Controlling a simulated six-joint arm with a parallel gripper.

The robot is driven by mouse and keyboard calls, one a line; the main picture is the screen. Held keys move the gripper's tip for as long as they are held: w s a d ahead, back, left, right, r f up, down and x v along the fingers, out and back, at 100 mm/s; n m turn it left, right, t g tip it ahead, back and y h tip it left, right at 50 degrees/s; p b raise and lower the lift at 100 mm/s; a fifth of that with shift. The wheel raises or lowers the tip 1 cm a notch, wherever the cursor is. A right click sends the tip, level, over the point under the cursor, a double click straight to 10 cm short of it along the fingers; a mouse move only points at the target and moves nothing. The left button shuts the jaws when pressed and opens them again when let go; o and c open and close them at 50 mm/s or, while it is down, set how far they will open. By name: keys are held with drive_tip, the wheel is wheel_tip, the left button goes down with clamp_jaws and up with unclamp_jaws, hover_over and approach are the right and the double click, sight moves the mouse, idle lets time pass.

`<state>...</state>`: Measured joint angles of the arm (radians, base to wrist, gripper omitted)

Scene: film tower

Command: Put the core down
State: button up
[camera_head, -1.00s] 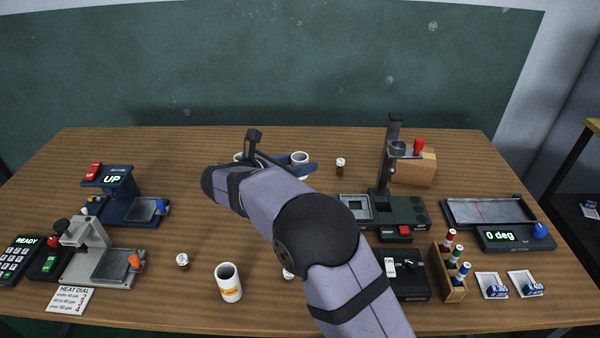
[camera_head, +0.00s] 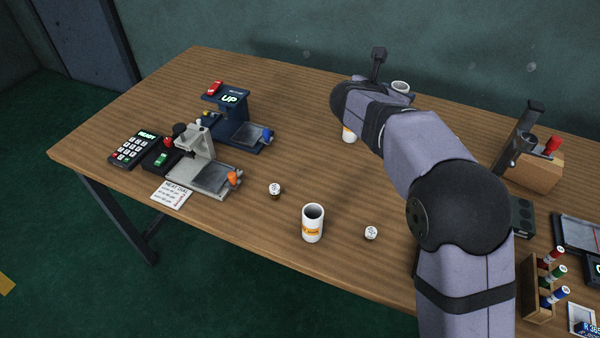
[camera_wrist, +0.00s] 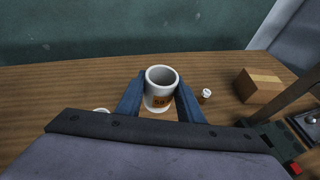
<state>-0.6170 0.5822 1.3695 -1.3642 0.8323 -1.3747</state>
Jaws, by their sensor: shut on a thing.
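My gripper (camera_wrist: 160,84) is shut on a white hollow core (camera_wrist: 158,101) with an orange label. In the wrist view the core sits between the two blue fingers, its open end up. In the head view its rim (camera_head: 400,85) shows just behind my wrist; the rest is hidden by my arm. I cannot tell whether its base touches the table. A third core (camera_head: 312,224) stands upright near the table's front.
Small white-capped pieces (camera_head: 275,189) (camera_head: 371,233) stand near the third core. A blue press (camera_head: 232,120), a grey press (camera_head: 200,168) and a keypad (camera_head: 133,149) are at the left. A cardboard box (camera_head: 536,171) is at the right.

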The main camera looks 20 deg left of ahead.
drive_tip(key=w+a+n+y, duration=0.1)
drive_tip(key=a+n+y, duration=0.4)
drive_tip(key=a, duration=0.2)
drive_tip(key=n+g+y+b, duration=0.4)
drive_tip(key=n+g+y, duration=0.5)
drive_tip(key=n+y, duration=0.4)
hover_over(299, 171)
wheel_tip(299, 171, down, 4)
drive_tip(key=h, duration=0.1)
drive_tip(key=shift+n, duration=0.4)
drive_tip(key=shift+f+b, duration=0.6)
drive_tip(key=shift+f, duration=4.9)
drive_tip(key=shift+f, duration=0.2)
drive_tip(key=o, duration=1)
drive_tip(key=shift+o, duration=0.2)
